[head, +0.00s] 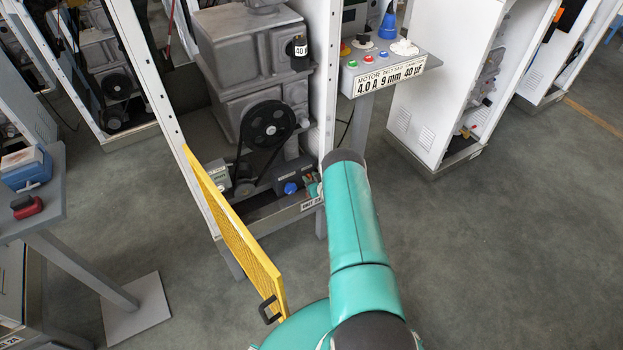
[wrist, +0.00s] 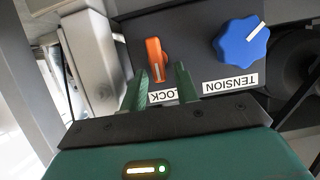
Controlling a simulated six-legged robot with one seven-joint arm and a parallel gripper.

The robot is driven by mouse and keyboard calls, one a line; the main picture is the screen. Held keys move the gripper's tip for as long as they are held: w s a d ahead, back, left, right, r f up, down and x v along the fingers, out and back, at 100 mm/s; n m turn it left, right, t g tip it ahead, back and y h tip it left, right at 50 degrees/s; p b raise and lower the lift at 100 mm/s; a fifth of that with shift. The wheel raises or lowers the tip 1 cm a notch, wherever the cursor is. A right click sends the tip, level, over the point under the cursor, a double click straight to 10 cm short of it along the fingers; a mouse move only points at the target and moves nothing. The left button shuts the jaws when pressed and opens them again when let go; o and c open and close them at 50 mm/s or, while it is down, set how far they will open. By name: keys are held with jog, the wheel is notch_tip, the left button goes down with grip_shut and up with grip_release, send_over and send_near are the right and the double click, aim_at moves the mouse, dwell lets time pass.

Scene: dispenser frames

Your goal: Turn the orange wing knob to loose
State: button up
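In the wrist view the orange wing knob (wrist: 155,58) stands on a dark panel, with a white mark on its wing and a LOCK label (wrist: 163,96) below it. The wing points roughly up and down in the picture. My gripper (wrist: 162,68) is open. Its two green fingers are spread, the left tip near the knob's left side and the right tip a little apart from its right side. I cannot tell whether either touches. In the head view my arm hides most of the gripper, and I cannot make out the orange knob.
A blue knob (wrist: 241,42) with an upside-down TENSION label (wrist: 230,84) sits right of the orange knob. It also shows in the head view (head: 290,188). A black pulley with belt (head: 267,124) is above it. An open yellow mesh door (head: 232,232) stands left of my arm.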

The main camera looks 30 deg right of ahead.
grip_shut()
jog(key=shift+a, duration=0.1)
jog(key=n+h, duration=0.1)
jog(key=a+n, duration=0.1)
jog(key=shift+f+n+h, duration=0.1)
jog(key=shift+n+h, duration=0.3)
jog(key=n, duration=0.1)
jog(key=n+h, duration=0.2)
jog(key=shift+a+f, duration=0.35)
jog(key=n, duration=0.1)
jog(key=n+t+h, duration=0.1)
jog(key=f+n+h, duration=0.1)
jog(key=n, duration=0.1)
jog(key=shift+a+t, duration=0.3)
jog(key=shift+f+n+t+h, duration=0.2)
jog(key=shift+n+t+h, duration=0.1)
jog(key=shift+n, duration=0.6)
jog(key=shift+f+n+t+h, duration=0.15)
jog(key=shift+n+t+h, duration=0.15)
jog(key=shift+n, duration=0.6)
